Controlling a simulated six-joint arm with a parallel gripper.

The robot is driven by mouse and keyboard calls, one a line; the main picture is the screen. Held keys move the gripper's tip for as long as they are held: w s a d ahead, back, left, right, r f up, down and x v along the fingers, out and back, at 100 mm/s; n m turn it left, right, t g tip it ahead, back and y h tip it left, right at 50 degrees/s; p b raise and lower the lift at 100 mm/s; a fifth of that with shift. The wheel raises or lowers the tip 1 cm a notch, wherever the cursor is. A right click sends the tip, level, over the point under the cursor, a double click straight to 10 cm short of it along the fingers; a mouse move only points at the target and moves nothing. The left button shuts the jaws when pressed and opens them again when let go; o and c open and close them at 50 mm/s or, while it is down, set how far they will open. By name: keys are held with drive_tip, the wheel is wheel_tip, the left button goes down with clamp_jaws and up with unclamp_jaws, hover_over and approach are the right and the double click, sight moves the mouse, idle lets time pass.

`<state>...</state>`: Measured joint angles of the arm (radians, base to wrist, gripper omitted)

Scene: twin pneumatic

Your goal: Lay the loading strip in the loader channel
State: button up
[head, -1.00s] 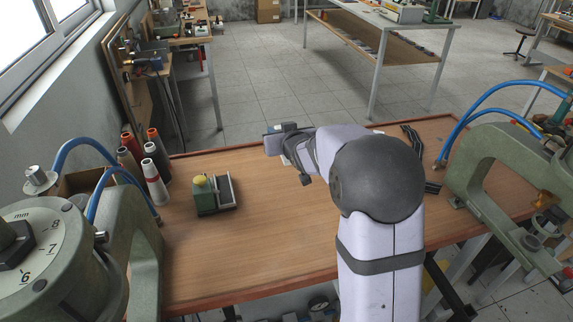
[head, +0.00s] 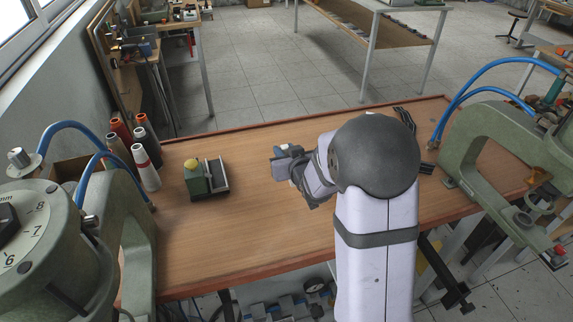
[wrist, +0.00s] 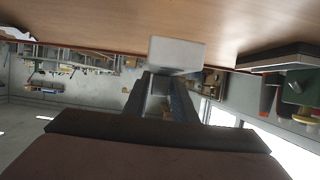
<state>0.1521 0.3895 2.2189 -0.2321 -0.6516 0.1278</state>
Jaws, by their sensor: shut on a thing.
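The loader (head: 197,182) is a small green block with a yellow knob on the left half of the bench. Its grey-edged channel (head: 217,175) lies along its right side. My gripper (head: 279,160) is right of the loader, over the bench. In the wrist view my gripper (wrist: 165,85) is shut on a pale grey piece (wrist: 175,53) at its fingertips. It looks like the loading strip seen end-on; its length is hidden. The loader also shows in the wrist view (wrist: 285,60), apart from the held piece, at the right edge.
Several thread cones (head: 140,160) stand left of the loader. Green presses with blue hoses flank the bench, one at left (head: 125,220) and one at right (head: 475,145). Black pieces (head: 405,120) lie at the back right. The bench (head: 235,235) is bare between loader and arm.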

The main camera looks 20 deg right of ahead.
drive_tip(key=shift+f, duration=2.5)
drive_tip(key=shift+f, duration=0.1)
drive_tip(key=shift+f, duration=0.15)
drive_tip(key=o, duration=1)
drive_tip(key=shift+o, duration=0.2)
drive_tip(key=shift+r, duration=0.3)
drive_tip(key=shift+b+v, duration=0.5)
drive_tip(key=shift+v, duration=3.25)
drive_tip(key=shift+c, duration=0.3)
